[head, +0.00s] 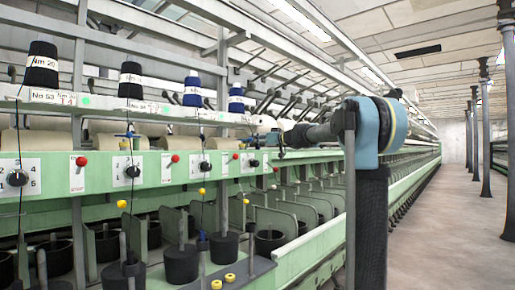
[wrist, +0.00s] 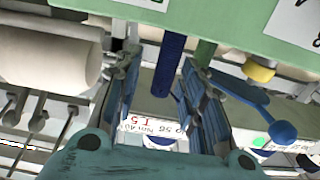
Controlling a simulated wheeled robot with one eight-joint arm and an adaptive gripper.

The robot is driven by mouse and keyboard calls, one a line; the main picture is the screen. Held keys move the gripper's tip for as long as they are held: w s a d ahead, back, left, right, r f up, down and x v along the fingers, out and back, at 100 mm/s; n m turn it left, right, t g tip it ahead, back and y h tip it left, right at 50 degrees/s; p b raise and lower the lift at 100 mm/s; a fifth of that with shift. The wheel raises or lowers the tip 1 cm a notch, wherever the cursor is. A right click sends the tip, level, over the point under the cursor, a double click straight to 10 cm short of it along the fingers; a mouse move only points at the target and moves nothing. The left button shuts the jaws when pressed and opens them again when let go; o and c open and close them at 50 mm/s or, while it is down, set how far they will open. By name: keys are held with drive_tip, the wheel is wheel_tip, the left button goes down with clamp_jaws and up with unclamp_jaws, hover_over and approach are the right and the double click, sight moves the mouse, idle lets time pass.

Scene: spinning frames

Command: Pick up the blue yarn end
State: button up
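In the wrist view a dark blue strip (wrist: 168,66), which looks like the blue yarn end, runs down from the green rail into the gap between my fingers. My gripper (wrist: 158,72) is open, with one finger on each side of the strip and visible space beside it. I cannot tell whether the strip is as near as the fingertips. In the head view my gripper (head: 278,137) is beside the machine's front panel, right of the blue yarn cones (head: 192,92). The yarn end cannot be made out there.
A blue lever (wrist: 262,112) and a yellow knob (wrist: 258,71) are close to the right finger. A cream roller (wrist: 45,55) is at the left. The green spinning frame (head: 60,175) stretches away, with dark pots (head: 181,263) below. The aisle floor (head: 440,230) is clear at the right.

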drive_tip(key=c, duration=0.6)
drive_tip(key=shift+r, duration=0.15)
